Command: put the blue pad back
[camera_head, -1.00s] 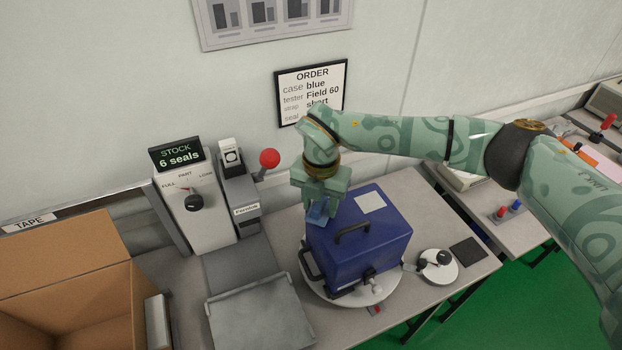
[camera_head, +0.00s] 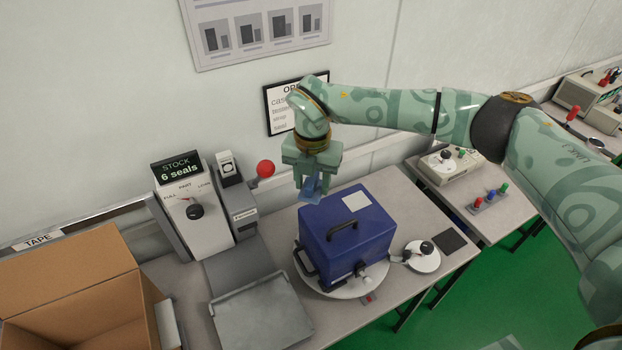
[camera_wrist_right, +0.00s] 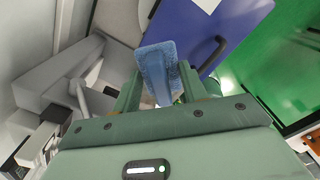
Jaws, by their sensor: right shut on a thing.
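The blue pad (camera_wrist_right: 157,64) is a fuzzy light-blue pad on a blue handle, held between the fingers of my right gripper (camera_wrist_right: 155,95). In the head view the right gripper (camera_head: 311,178) points down with the blue pad (camera_head: 312,190) below it. It is above the back left edge of the blue case (camera_head: 345,240), seemingly apart from it. The case is shut, with a dark handle and a pale label on top. It also shows in the right wrist view (camera_wrist_right: 205,30). My left gripper is not in view.
The case stands on a round white turntable (camera_head: 372,280). A small round dish (camera_head: 422,260) and a dark square mat (camera_head: 449,240) lie right of it. A stock dial machine (camera_head: 190,212), a red-knobbed press (camera_head: 265,169) and an open cardboard box (camera_head: 70,275) stand left.

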